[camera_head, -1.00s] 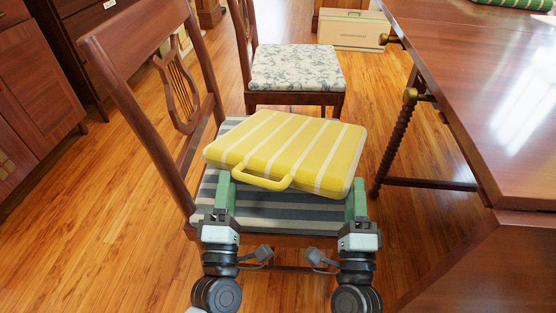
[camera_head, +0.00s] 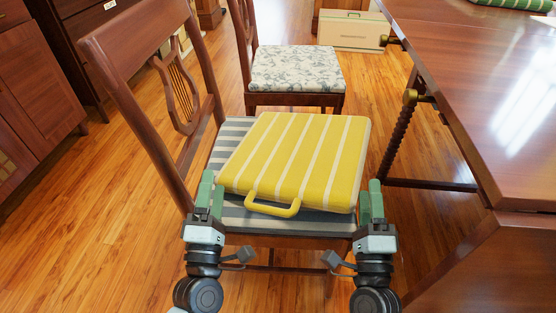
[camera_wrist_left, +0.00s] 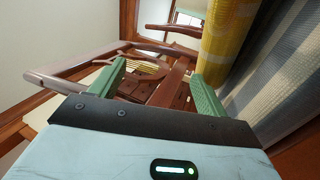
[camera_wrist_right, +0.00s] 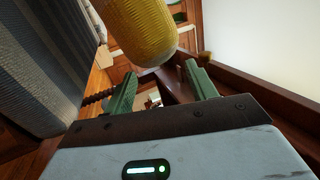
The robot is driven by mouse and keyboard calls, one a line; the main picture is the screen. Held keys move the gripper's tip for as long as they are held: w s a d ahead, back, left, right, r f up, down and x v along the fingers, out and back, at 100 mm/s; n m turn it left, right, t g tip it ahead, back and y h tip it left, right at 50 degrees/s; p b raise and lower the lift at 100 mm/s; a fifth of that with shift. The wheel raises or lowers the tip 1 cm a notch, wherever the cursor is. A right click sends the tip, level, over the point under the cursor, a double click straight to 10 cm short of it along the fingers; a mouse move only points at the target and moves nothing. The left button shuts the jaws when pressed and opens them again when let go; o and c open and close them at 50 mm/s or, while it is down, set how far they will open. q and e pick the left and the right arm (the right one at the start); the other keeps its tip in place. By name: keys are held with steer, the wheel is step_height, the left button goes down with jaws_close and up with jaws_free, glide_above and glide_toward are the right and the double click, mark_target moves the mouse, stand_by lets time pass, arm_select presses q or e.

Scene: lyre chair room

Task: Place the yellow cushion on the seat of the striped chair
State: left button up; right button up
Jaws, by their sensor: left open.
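The yellow cushion (camera_head: 298,158), with white stripes and a yellow handle, lies on the grey-and-white striped seat (camera_head: 226,148) of the wooden lyre-back chair (camera_head: 140,35). It covers most of the seat, its handle toward me. My left gripper (camera_head: 210,190) is open and empty at the cushion's left front side. My right gripper (camera_head: 371,197) is open and empty just off its right front side. The left wrist view shows the cushion (camera_wrist_left: 228,45) beyond the fingers (camera_wrist_left: 155,85). The right wrist view shows its edge (camera_wrist_right: 143,32) beyond the spread fingers (camera_wrist_right: 163,85).
A polished wooden table (camera_head: 470,70) stands close on the right, its twisted leg (camera_head: 397,135) near my right gripper. A second chair with a floral seat (camera_head: 295,68) stands behind. Cabinets (camera_head: 35,90) line the left. The floor at the left is clear.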

steer(key=o, duration=0.4)
arm_select(q)
steer(key=v, duration=1.2)
arm_select(e)
steer(key=v, duration=1.2)
